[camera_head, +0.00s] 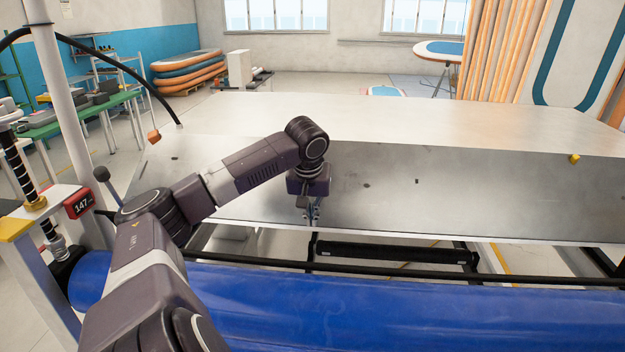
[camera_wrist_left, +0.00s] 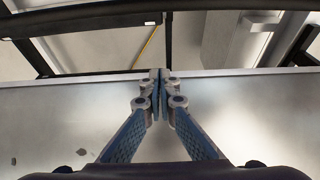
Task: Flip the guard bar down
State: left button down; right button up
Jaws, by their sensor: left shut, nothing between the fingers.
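A long thin black rail (camera_head: 540,282) runs across the front between the metal table and the blue roll. A thicker, shorter black bar (camera_head: 395,253) lies behind it, below the table edge; it also shows at the top left of the left wrist view (camera_wrist_left: 85,19). I cannot tell for sure which is the guard bar. My left gripper (camera_head: 312,217) points down at the table's front edge, shut and empty, left of the thicker bar and apart from it. In the left wrist view its fingertips (camera_wrist_left: 157,76) meet over the table edge. My right gripper is out of view.
The wide metal table (camera_head: 480,190) has a yellow knob (camera_head: 574,159) at right. The blue roll (camera_head: 420,315) fills the front. Open space shows between the table edge and the rail.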

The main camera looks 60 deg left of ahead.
pick_arm(q)
notch_tip(320, 180, up, 2)
jog(key=shift+w+a, duration=0.1)
dwell(0.4)
jog(key=shift+w, duration=0.1)
